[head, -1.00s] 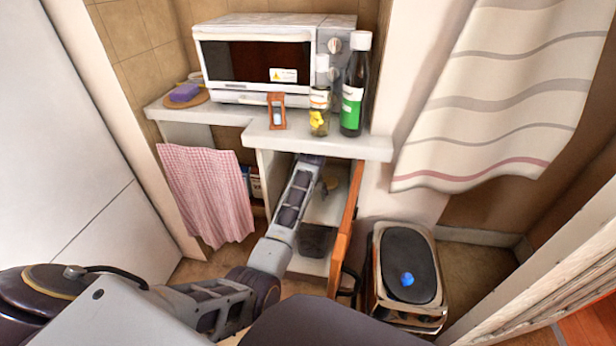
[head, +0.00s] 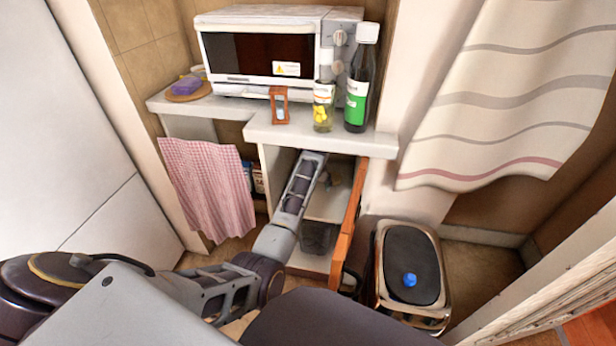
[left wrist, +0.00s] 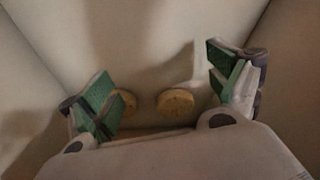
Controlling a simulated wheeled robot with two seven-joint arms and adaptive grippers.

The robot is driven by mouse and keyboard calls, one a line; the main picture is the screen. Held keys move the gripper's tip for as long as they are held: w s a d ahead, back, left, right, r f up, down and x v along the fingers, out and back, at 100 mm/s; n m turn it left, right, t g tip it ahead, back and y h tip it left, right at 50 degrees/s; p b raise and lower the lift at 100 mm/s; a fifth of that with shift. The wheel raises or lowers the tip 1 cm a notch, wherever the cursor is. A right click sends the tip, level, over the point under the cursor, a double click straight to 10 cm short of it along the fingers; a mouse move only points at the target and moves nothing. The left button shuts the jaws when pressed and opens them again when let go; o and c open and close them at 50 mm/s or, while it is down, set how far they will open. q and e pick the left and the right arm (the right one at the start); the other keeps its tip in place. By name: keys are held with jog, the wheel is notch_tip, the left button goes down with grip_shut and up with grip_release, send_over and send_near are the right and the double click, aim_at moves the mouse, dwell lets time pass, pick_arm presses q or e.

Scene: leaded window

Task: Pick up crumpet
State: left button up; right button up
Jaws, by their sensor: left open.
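Two round, pale yellow crumpets show in the left wrist view: one near the middle (left wrist: 176,103) and one further left (left wrist: 124,103), partly hidden behind a finger. They lie on a pale surface inside a cupboard. My left gripper (left wrist: 163,86) is open, with green-padded fingers spread on either side of the crumpets. The middle crumpet is between the fingers in the picture, with no visible contact. In the head view my left arm reaches into the open cupboard under the counter, and the counter hides the gripper. My right gripper is not in view.
The counter (head: 330,141) overhangs the cupboard, and its orange door (head: 345,232) stands open at the right. A dark bottle (head: 359,90), a yellow-filled jar (head: 323,106) and an hourglass (head: 279,104) stand on the counter. A bin (head: 411,268) stands right of the door.

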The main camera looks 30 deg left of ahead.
pick_arm(q)
jog(key=shift+w+a+b, duration=0.3)
jog(key=shift+w+a, duration=0.35)
jog(key=shift+w, duration=0.25)
jog(key=shift+w+a, duration=0.3)
jog(key=shift+w, duration=0.2)
jog(key=shift+w+a+b, duration=0.5)
jog(key=shift+w+b, duration=0.1)
jog(key=shift+w, duration=0.1)
jog(key=shift+w+a+f, duration=0.1)
jog(key=shift+w+a, duration=0.05)
jog(key=shift+w, duration=0.1)
jog(key=shift+w+a, duration=0.2)
jog(key=shift+w+a+b, duration=0.25)
jog(key=shift+w+b, duration=0.1)
jog(key=shift+w, duration=0.05)
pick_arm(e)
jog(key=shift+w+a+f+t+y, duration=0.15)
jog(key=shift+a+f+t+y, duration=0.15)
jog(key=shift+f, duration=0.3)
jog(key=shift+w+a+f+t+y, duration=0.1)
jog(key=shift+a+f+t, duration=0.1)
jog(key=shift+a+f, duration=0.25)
pick_arm(q)
jog(key=shift+w, duration=0.1)
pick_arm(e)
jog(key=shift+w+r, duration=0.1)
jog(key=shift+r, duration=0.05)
